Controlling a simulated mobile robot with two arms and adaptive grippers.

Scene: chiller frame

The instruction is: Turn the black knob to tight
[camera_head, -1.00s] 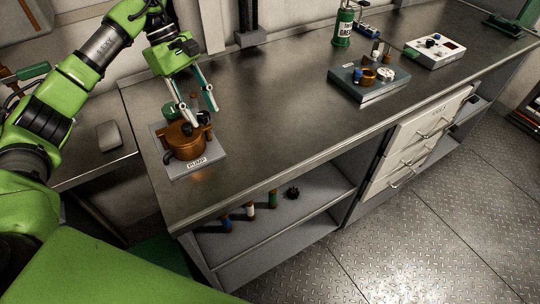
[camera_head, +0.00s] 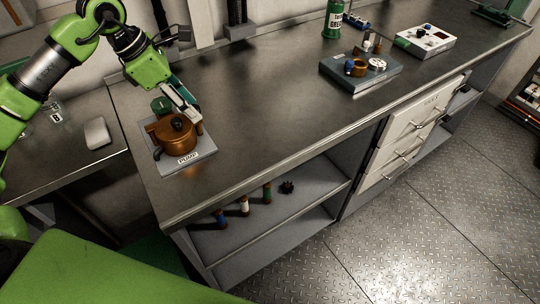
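The copper-coloured pump (camera_head: 176,136) sits on a grey base plate (camera_head: 196,160) labelled PUMP, near the left end of the bench. My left gripper (camera_head: 192,114) points down at the pump's back right, its fingers right beside or over the pump's rim. The fingers overlap in this view, so their gap and any hold are unclear. A small black star-shaped knob (camera_head: 287,187) lies on the shelf under the bench. My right gripper is out of view.
A green cap (camera_head: 160,104) stands just left of the fingers. Several coloured cylinders stand on the lower shelf (camera_head: 300,212). A blue-grey box (camera_head: 345,82), a white control box (camera_head: 408,42) and a green bottle (camera_head: 333,22) stand farther right. The mid-bench is clear.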

